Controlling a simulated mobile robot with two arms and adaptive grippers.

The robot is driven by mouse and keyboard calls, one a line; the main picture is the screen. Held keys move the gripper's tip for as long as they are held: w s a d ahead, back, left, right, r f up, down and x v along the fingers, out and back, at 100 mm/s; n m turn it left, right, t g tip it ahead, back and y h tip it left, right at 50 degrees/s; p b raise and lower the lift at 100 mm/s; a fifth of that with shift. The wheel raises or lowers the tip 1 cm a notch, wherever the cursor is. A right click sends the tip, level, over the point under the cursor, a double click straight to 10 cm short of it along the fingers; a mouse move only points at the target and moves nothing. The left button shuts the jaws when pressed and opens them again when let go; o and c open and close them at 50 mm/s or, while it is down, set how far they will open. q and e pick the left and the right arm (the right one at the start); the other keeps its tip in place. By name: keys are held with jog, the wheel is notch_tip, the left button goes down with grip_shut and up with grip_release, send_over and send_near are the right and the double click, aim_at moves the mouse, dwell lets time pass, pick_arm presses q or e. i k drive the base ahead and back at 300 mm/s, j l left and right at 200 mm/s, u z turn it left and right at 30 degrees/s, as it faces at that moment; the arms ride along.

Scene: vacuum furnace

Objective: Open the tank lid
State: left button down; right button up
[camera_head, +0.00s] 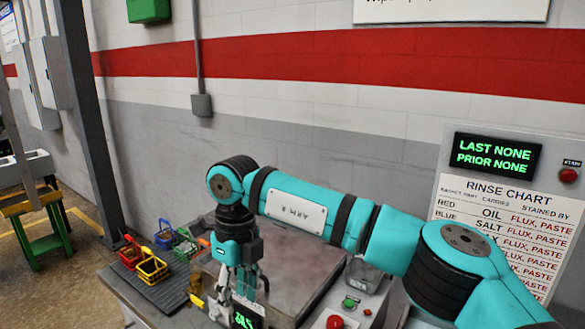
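The tank is a grey metal box below and behind my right arm, and its flat top, seemingly the lid (308,272), looks closed. My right gripper (245,287) points down over the tank's front left part, near a small lit display. The small fingers overlap the tank and display, so I cannot tell how far apart they are or whether they touch anything. Any lid handle is hidden or too small to make out. My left gripper is not in view.
Small coloured baskets, including a yellow one (151,267), stand on a dark ribbed board left of the tank. A red button (335,322) and a green button (350,301) sit at the tank's right front. A rinse chart panel (508,215) stands at the right.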

aim_at(295, 266)
jog(key=k, duration=0.85)
